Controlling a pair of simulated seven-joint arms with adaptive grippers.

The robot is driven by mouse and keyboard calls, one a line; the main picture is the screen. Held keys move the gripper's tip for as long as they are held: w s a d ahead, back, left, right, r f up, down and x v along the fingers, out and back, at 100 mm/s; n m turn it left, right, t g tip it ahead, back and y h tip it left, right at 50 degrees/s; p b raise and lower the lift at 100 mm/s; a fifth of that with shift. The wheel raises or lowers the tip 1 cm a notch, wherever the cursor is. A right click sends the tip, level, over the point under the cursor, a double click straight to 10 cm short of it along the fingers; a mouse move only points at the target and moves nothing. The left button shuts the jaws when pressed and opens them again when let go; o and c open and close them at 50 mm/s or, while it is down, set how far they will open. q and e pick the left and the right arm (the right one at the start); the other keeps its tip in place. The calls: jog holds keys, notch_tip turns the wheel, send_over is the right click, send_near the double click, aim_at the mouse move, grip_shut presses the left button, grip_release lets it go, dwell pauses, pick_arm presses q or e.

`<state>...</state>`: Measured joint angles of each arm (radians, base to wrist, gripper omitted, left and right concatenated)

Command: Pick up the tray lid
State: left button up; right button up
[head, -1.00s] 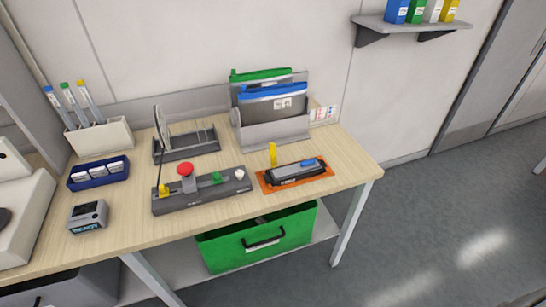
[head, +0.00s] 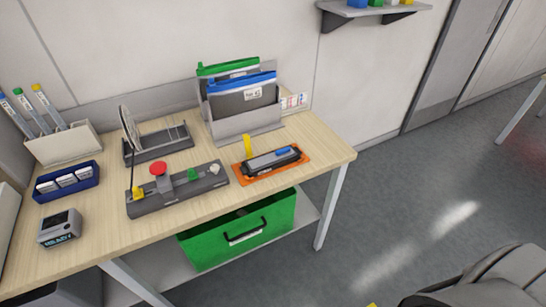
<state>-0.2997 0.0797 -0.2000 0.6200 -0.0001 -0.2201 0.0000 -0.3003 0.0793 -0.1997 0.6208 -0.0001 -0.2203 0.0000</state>
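I cannot make out a tray lid for certain in the head view. A thin pale round disc (head: 128,130) stands upright in the grey rack (head: 165,148) on the bench; I cannot tell what it is. Neither of my grippers can be made out.
The wooden bench (head: 85,225) holds a grey fixture (head: 205,183) with a red button, an orange mat (head: 296,166) with a black device, and a folder holder (head: 245,126). A green bin (head: 270,213) sits below. Dark grey bulk (head: 505,280) fills the lower right corner. Floor between is clear.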

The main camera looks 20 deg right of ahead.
dwell(0.4)
pick_arm(q)
jog(key=o, duration=0.7)
jog(key=shift+c, duration=0.2)
